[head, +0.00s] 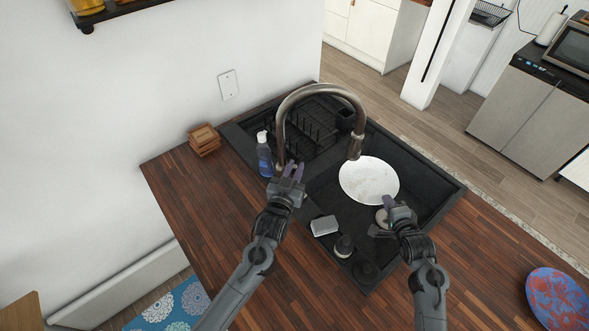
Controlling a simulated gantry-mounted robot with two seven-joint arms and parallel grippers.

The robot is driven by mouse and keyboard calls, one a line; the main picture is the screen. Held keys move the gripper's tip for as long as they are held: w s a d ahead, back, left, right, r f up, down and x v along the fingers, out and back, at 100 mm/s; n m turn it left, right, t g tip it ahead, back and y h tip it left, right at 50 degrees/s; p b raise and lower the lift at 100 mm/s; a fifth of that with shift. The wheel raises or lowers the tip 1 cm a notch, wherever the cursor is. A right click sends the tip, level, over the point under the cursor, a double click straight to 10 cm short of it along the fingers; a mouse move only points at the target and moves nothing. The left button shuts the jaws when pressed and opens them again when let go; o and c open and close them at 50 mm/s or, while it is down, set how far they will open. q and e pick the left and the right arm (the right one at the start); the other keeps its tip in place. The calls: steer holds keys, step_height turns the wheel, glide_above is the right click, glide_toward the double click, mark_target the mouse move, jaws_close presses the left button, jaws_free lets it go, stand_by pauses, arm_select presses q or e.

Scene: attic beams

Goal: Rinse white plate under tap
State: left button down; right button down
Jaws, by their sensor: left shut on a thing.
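The white plate (369,181) is over the right basin of the black sink (445,187), with light specks on its face. The bronze tap (322,88) arches over the sink, its spout head (355,147) just above and left of the plate. My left gripper (292,171) is shut at the base of the tap, on what seems to be its handle; the fingers hide the contact. My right gripper (388,203) is at the plate's near edge. I cannot tell if its fingers are closed on the rim.
A blue bottle (264,155) stands left of the tap. A black rack (312,125) fills the left basin. Wooden coasters (204,139) are at left; a red-blue plate (558,299) lies far right.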

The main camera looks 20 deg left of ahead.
arm_select(q)
steer(key=shift+s+d+m+t, duration=0.3)
steer(key=shift+d+m+t, duration=0.1)
steer(key=shift+d+m, duration=0.1)
steer(key=c, duration=1.2)
jaws_free()
steer(key=shift+s, duration=0.15)
steer(key=s, duration=0.8)
steer(key=s+f, duration=0.1)
steer(key=s, duration=0.2)
steer(key=shift+s, duration=0.4)
